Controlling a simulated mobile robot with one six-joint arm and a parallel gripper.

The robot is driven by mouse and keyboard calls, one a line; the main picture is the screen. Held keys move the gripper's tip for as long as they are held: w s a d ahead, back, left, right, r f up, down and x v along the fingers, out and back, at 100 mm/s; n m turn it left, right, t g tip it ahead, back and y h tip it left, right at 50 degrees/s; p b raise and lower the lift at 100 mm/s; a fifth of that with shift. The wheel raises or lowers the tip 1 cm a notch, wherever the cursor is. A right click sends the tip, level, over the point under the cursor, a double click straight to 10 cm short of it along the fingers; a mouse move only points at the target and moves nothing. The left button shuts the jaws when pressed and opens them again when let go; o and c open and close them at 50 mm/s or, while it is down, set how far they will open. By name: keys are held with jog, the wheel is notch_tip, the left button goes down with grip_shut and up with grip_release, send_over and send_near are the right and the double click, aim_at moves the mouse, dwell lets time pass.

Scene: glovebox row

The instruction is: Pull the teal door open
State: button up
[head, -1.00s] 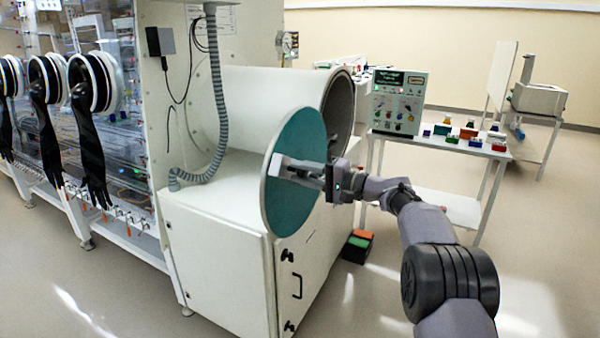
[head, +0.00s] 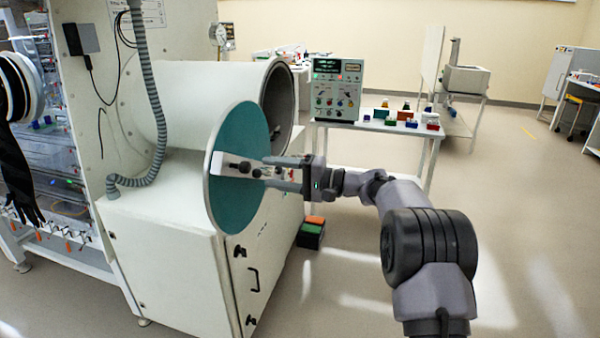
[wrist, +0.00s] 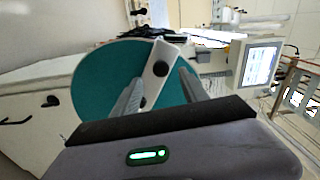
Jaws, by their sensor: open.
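The teal door (head: 235,205) is a round disc with a pale rim, swung out from the mouth of the white cylinder (head: 215,100). A white bar (head: 226,164) with dark knobs crosses its face. My gripper (head: 268,172) is open at the right part of the door, with its fingers pointing left along the bar. In the wrist view the teal door (wrist: 105,80) fills the left middle, and the white bar (wrist: 160,70) shows between the two spread fingers (wrist: 158,88). I cannot tell whether the fingers touch the bar.
The white cabinet (head: 180,255) stands under the cylinder, with a black handle on its front. A grey hose (head: 155,100) hangs at left. A table (head: 375,126) with an instrument box and coloured blocks stands behind. Green and orange boxes (head: 311,232) lie on the floor. Floor at right is clear.

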jog(key=p+v, duration=0.1)
jog(key=v, duration=0.7)
jog(key=shift+d, duration=0.3)
jog(key=shift+s, duration=0.15)
jog(key=s+a+r+g+h, duration=0.15)
jog(key=s+h, duration=0.25)
jog(key=s, duration=0.8)
jog(key=s+a+r+g+h, duration=0.1)
jog(key=s+a+r+h, duration=0.2)
jog(key=s, duration=0.8)
jog(key=s+d+f+t+h, duration=0.1)
jog(key=s+d+f+h, duration=0.3)
jog(key=s, duration=0.5)
jog(key=s+d+f+m+t+h, duration=0.1)
jog(key=s+d+f+h, duration=0.3)
jog(key=s, duration=0.5)
jog(key=shift+s+d+f+m, duration=0.25)
jog(key=shift+s+f+m, duration=0.05)
jog(key=shift+s, duration=0.05)
